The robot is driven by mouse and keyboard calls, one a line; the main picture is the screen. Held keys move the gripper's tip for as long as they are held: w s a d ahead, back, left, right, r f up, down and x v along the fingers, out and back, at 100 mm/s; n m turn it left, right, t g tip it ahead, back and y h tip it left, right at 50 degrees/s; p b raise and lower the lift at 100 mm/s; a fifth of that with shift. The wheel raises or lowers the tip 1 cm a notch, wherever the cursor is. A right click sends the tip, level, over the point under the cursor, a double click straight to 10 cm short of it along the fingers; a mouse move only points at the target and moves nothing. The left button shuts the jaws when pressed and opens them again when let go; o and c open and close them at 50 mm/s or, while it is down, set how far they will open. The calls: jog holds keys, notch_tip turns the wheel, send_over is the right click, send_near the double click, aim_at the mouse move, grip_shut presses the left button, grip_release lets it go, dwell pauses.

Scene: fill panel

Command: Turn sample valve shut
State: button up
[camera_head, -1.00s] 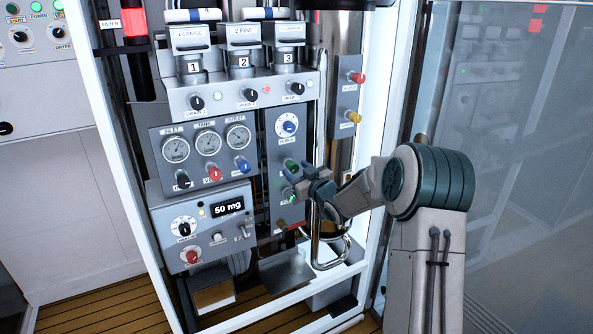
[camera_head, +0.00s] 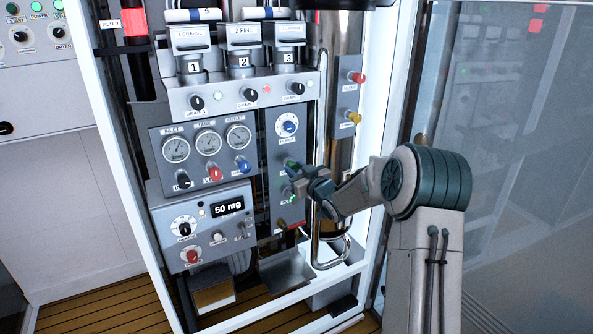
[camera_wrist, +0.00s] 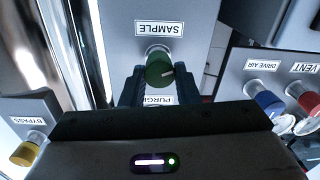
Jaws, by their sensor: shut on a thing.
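The sample valve is a round green knob (camera_wrist: 159,70) with a small white mark on its face, on a grey panel by the SAMPLE label (camera_wrist: 159,28). The label reads upside down in the wrist view. My gripper (camera_wrist: 159,86) has one dark finger on each side of the knob and is shut on it. The mark lies to the right of the knob's middle in that view. In the head view my gripper (camera_head: 291,179) is at the narrow panel below the purge dial (camera_head: 287,124), and it partly hides the knob there.
In the wrist view a yellow bypass knob (camera_wrist: 28,150) is at the left, and a blue drive air knob (camera_wrist: 266,102) and a red vent knob (camera_wrist: 304,97) are at the right.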

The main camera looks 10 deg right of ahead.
jog(key=m+p, duration=0.1)
jog(key=m, duration=0.4)
jog(key=shift+d+m, duration=0.1)
jog(key=shift+m, duration=0.3)
jog(key=m+p, duration=0.1)
jog(key=m, duration=0.4)
jog(key=shift+m+t, duration=0.3)
jog(key=m, duration=0.3)
jog(key=m+p, duration=0.1)
jog(key=m, duration=0.2)
jog(key=shift+d+f+m+h, duration=0.1)
jog(key=shift+f+m+h, duration=0.1)
jog(key=shift+m+h, duration=0.1)
jog(key=shift+f+m+p, duration=0.1)
jog(key=shift+m+p, duration=0.25)
jog(key=shift+m, duration=2.35)
jog(key=o, duration=1)
jog(key=shift+c, duration=0.2)
